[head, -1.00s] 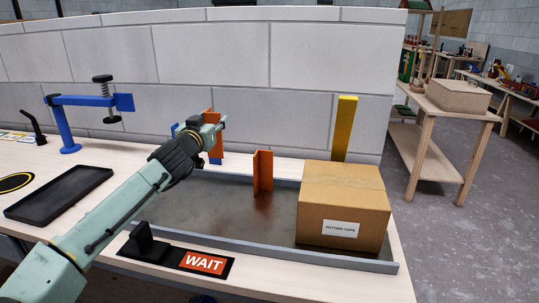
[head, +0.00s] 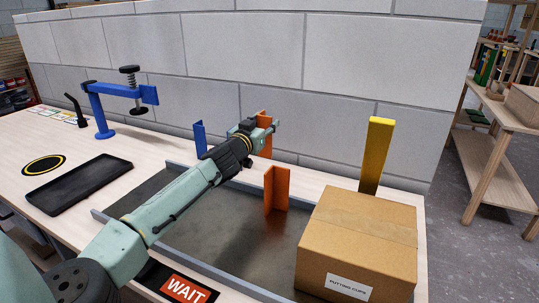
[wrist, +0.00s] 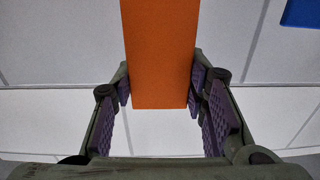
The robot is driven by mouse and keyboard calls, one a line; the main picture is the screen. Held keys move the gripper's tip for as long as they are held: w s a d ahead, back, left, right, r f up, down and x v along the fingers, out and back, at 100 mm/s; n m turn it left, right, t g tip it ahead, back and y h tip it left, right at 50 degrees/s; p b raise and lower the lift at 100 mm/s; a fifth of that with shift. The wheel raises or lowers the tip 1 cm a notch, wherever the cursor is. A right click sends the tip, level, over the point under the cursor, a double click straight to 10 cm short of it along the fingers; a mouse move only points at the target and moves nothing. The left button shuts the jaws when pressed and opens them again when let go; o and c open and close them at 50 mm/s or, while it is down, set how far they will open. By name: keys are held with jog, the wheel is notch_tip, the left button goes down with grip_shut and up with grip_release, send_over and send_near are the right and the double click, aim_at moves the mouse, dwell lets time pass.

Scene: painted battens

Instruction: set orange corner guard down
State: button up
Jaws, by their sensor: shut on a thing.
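My gripper (head: 264,124) is shut on an orange corner guard (head: 265,148), near the block wall at the back of the bench. In the wrist view the guard (wrist: 160,55) is a flat orange strip between the two purple-padded fingers (wrist: 160,100). Most of the held guard is hidden behind my gripper in the head view, and I cannot tell whether its lower end touches anything. A second orange corner guard (head: 277,190) stands upright on the grey metal tray (head: 222,225), in front of and slightly right of my gripper.
A cardboard box (head: 358,240) fills the tray's right end, with a tall yellow piece (head: 376,155) behind it. A blue upright piece (head: 200,139) stands left of my gripper. A blue clamp (head: 120,95) and black tray (head: 78,183) are further left. A red WAIT sign (head: 184,287) is in front.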

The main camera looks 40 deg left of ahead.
jog(key=shift+f+p, duration=0.6)
jog(key=shift+f, duration=2.9)
jog(key=shift+f, duration=0.15)
jog(key=o, duration=1.2)
jog(key=shift+c, duration=0.2)
jog(key=shift+s, duration=0.15)
jog(key=b+v, duration=0.3)
jog(key=v, duration=0.8)
jog(key=shift+s, duration=0.4)
jog(key=shift+d, duration=0.15)
